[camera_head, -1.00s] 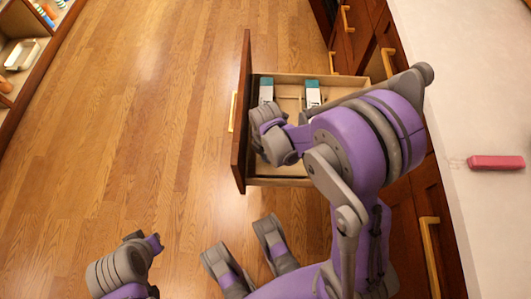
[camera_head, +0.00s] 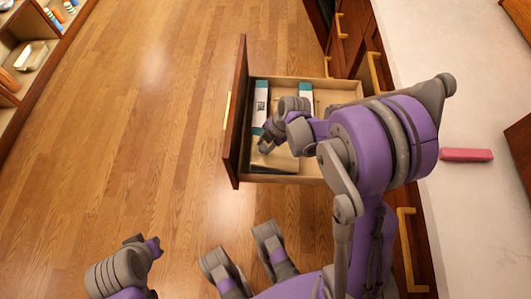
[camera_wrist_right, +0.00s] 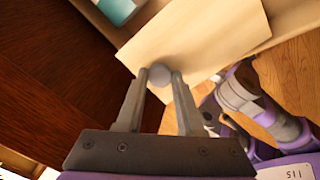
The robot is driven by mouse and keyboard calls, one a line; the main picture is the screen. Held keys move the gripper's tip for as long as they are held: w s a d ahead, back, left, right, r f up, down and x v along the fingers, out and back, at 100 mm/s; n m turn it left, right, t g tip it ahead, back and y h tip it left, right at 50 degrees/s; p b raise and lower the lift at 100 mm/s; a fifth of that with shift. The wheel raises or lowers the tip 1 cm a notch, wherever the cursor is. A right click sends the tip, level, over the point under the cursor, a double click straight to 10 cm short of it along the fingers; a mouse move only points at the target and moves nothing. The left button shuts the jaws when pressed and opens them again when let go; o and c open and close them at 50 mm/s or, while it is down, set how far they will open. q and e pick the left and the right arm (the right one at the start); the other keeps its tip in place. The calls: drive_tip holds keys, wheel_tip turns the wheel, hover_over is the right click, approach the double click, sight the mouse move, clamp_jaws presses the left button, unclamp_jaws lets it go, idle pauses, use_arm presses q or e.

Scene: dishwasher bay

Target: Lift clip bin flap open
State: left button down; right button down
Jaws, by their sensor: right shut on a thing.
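The clip bin flap (camera_head: 284,160) is a pale wooden panel in the front part of the open drawer (camera_head: 244,110). In the right wrist view the flap (camera_wrist_right: 205,40) stands tilted, with a round grey knob (camera_wrist_right: 160,75) near its edge. My right gripper (camera_head: 266,145) is over the flap, its arm hiding much of the drawer's right side. In the wrist view the right gripper (camera_wrist_right: 158,84) is shut on the knob, one finger on each side. The inside of the bin under the flap is hidden.
Teal-and-white boxes (camera_head: 260,100) lie in the drawer behind the flap; another (camera_head: 305,94) is to the right. A pink block (camera_head: 467,155) lies on the white counter (camera_head: 450,205). Shelves (camera_head: 30,60) stand at far left. The wood floor left of the drawer is clear.

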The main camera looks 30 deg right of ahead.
sight(277, 153)
drive_tip(key=d+r+y, duration=0.1)
drive_tip(key=s+d+r+t+y, duration=0.1)
drive_tip(key=s+d+r+y+p, duration=0.1)
drive_tip(key=shift+d+r+t, duration=0.2)
drive_tip(key=shift+t, duration=0.2)
drive_tip(key=s+d+r+p, duration=0.1)
drive_tip(key=s+d+r, duration=0.1)
drive_tip(key=d, duration=0.3)
drive_tip(key=shift+s+p, duration=0.35)
drive_tip(key=shift+s, duration=0.2)
idle(0.3)
